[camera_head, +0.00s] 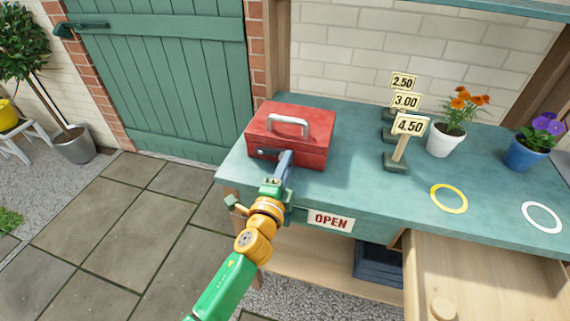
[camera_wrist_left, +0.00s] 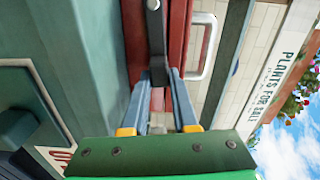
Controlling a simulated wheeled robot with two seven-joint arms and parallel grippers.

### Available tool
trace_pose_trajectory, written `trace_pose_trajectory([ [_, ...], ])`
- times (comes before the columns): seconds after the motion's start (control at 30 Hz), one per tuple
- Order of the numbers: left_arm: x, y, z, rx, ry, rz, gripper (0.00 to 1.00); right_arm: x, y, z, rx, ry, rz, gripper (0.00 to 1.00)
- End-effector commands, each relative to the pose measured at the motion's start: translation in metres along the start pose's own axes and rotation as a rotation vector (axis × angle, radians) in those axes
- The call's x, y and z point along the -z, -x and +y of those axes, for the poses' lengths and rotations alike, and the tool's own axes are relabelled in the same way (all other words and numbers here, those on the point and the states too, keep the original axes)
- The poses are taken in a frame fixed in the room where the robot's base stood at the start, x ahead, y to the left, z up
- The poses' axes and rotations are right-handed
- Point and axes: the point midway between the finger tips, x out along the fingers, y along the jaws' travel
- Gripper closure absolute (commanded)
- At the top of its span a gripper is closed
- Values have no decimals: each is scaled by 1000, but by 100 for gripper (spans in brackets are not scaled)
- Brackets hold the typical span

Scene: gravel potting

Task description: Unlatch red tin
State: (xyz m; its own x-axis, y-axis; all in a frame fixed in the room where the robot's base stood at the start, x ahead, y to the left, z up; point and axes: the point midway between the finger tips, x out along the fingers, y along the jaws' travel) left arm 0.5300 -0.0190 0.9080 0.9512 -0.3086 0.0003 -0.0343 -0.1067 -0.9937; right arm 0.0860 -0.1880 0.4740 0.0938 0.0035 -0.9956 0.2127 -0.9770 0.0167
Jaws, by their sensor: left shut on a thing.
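The red tin (camera_head: 310,125) stands with its lid down at the left end of the green counter, a silver handle (camera_head: 288,121) on top. My left gripper (camera_head: 284,160) is at the tin's front face and hides part of it. In the left wrist view, its two blue-grey fingers (camera_wrist_left: 160,76) are shut on the dark latch (camera_wrist_left: 154,35) on the front of the tin (camera_wrist_left: 178,35). Whether the latch is fastened cannot be told. My right gripper is not in view.
Price signs on stands (camera_head: 396,162) are right of the tin. A white pot with orange flowers (camera_head: 445,139) and a blue pot (camera_head: 526,152) stand further right. Yellow (camera_head: 435,203) and white (camera_head: 527,212) rings lie at the front. An open drawer (camera_head: 480,285) juts out lower right.

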Motion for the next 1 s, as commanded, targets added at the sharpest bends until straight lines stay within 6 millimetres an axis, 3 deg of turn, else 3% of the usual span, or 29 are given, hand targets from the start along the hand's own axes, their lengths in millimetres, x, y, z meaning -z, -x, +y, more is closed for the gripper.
trace_pose_trajectory([
  [0.3,0,0,8,2,-106,2,100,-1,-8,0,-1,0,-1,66],
  [0.83,0,0,10,0,-130,1,100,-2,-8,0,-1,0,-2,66],
  [0.87,0,0,10,0,-130,1,70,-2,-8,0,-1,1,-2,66],
  [0.97,0,0,10,0,-129,1,43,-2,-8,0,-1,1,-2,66],
  [1.0,0,0,10,0,-129,1,43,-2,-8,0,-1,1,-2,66],
])
